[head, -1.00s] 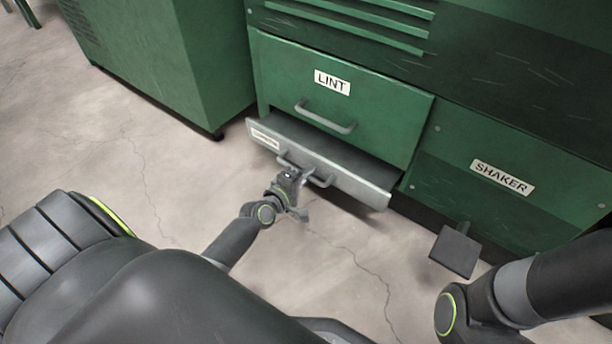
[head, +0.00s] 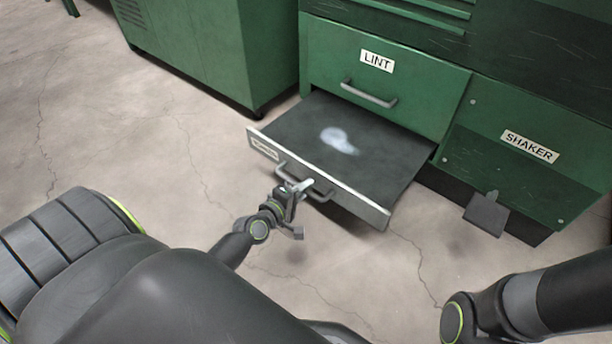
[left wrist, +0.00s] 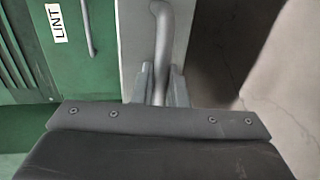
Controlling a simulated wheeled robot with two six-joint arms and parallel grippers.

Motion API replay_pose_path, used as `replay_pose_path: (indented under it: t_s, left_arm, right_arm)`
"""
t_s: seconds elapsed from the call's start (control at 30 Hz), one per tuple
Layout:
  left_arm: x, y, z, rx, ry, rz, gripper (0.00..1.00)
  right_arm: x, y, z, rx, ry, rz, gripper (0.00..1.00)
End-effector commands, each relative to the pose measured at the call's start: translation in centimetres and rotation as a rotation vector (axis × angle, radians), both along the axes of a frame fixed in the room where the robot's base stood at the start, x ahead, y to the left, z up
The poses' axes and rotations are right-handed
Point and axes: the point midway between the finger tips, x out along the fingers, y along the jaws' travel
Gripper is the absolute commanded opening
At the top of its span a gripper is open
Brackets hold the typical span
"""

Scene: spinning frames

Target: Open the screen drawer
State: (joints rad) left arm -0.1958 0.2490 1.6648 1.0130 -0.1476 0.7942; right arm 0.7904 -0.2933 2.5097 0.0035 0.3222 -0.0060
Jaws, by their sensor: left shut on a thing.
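The screen drawer (head: 385,165) is a dark flat tray with a light grey front, below the LINT drawer, and it stands well out from the green machine. A whitish tuft (head: 339,140) lies on it. Its grey bar handle (head: 322,196) is on the front, and the handle also shows in the left wrist view (left wrist: 161,40). My left gripper (head: 297,188) is shut on this handle; its fingers (left wrist: 158,85) sit on both sides of the bar. The label on the drawer front is too small to read. My right gripper is not in view.
The LINT drawer (head: 415,108) above is closed, with its own handle (head: 368,95). A SHAKER panel (head: 535,165) is at the right, with a dark pedal-like plate (head: 486,214) low before it. A green cabinet (head: 215,60) stands at the left. The concrete floor (head: 130,130) is open.

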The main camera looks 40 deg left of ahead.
Motion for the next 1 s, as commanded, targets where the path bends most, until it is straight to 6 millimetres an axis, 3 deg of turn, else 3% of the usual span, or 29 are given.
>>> replay_pose_path:
  t_s: [0.13, 0.17, 0.27, 0.77, 1.0]
  left_arm:
    - [0.0, 0.0, -0.1, 0.0, 0.001, 0.0, 0.0]
    - [0.0, 0.0, -0.1, 0.0, 0.001, 0.0, 0.16]
    - [0.0, 0.0, 0.0, 0.0, 0.001, 0.0, 0.29]
    - [-0.4, 0.0, 0.0, 0.0, 0.001, 0.0, 0.3]
    - [-4.0, 0.4, 0.7, 0.0, 0.003, 0.001, 0.3]
  right_arm:
    - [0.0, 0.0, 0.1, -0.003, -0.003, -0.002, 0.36]
    - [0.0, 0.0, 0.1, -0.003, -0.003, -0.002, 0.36]
    - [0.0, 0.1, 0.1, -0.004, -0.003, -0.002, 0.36]
    - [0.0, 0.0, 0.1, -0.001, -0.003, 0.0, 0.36]
    - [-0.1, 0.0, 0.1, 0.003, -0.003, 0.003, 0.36]
